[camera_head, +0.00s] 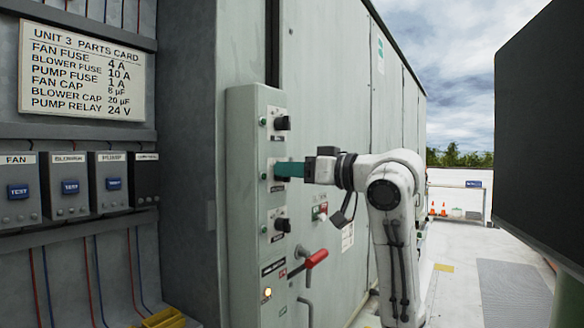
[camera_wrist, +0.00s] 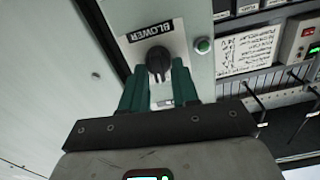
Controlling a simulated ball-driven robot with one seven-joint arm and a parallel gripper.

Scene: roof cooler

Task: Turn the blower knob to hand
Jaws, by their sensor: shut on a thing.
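The small position marks around the knob are not readable.
Another black knob (camera_head: 283,123) sits above my gripper and a further one (camera_head: 281,225) below. A red-handled lever (camera_head: 316,258) sticks out lower on the panel. A yellow bin (camera_head: 163,319) stands at lower left. A dark panel (camera_head: 540,140) fills the right.

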